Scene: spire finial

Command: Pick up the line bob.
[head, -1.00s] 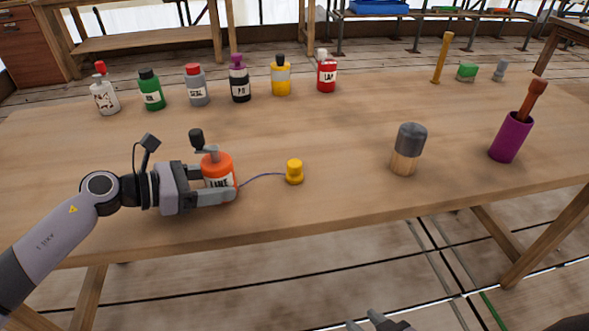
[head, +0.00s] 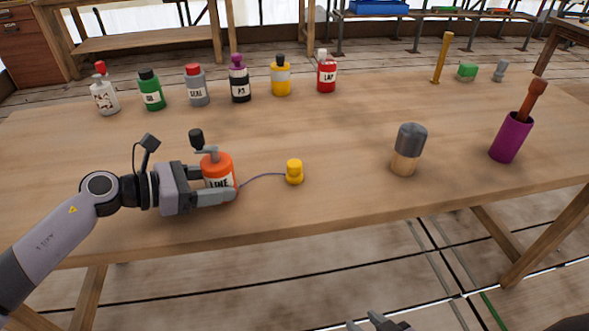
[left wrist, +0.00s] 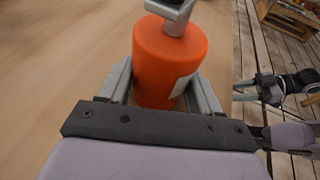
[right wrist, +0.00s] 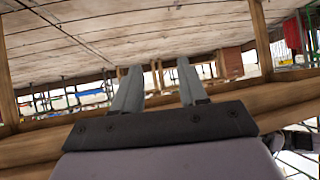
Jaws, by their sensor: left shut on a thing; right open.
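The line bob is a small yellow stepped piece (head: 294,172) standing on the table in the head view. A thin grey line runs from it to the orange bottle (head: 218,166) labelled LINE, which has a grey and black fitting on top. My left gripper (head: 222,188) is shut on this bottle, which stands upright on the table, left of the bob. The left wrist view shows the bottle (left wrist: 168,60) between both fingers. My right gripper (head: 376,323) is at the bottom of the head view, below the table's front edge. In the right wrist view it is open and empty (right wrist: 157,85).
Several bottles, including a red one (head: 326,72), stand along the back left. A grey-topped wooden cylinder (head: 407,150) and a purple cup (head: 511,138) with a brown-handled tool stand on the right. The table (head: 340,140) is clear around the bob.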

